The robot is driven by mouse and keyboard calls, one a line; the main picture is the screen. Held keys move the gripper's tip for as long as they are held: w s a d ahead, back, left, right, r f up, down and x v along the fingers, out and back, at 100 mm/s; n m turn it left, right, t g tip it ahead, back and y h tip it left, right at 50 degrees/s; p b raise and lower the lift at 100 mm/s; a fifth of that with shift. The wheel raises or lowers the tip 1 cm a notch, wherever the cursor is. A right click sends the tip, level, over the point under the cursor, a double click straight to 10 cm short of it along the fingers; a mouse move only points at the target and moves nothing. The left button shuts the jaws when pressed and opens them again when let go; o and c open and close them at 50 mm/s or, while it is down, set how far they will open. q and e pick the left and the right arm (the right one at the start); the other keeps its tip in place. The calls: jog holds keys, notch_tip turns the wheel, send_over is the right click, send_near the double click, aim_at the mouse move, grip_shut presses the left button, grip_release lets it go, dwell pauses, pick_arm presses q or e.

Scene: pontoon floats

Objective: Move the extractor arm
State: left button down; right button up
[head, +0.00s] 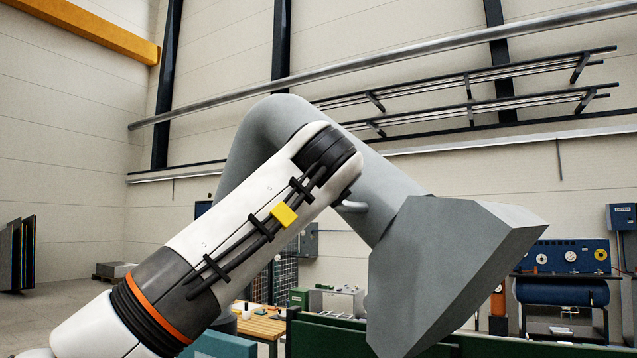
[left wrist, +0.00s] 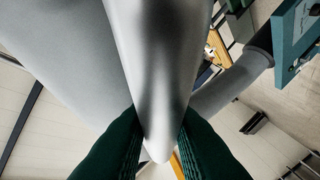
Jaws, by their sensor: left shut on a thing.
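The extractor arm is a thick grey duct (head: 385,188) that rises, bends over and comes down to a wide faceted grey hood (head: 450,260) in the head view. A short light-grey handle (head: 352,206) sticks out where the duct meets the hood. In the left wrist view the smooth grey handle (left wrist: 155,60) runs between the dark green ribbed fingers of my left gripper (left wrist: 160,118), which is shut on it. In the head view my white left forearm crosses in front of the duct and the gripper itself is hidden. My right gripper is in neither view.
Below stand a wooden bench (head: 262,326), a dark green panel edge (head: 330,335) and a teal block (head: 220,345). A blue machine (head: 562,290) stands at the right. Pipes and racks (head: 470,92) run along the back wall. The air left of the duct is open.

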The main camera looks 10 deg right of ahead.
pick_arm(q)
jog(key=c, duration=1.3)
grip_release()
jog(key=shift+s+a+f+b, duration=0.1)
jog(key=shift+s+b, duration=0.3)
jog(key=shift+b, duration=0.05)
jog(key=s+b, duration=0.2)
jog(key=s, duration=0.1)
jog(key=s+b, duration=0.1)
jog(key=s, duration=0.3)
jog(key=s+a+b, duration=0.1)
jog(key=s+b, duration=0.1)
jog(key=s, duration=0.2)
jog(key=shift+a+b, duration=0.1)
jog(key=shift+b, duration=0.25)
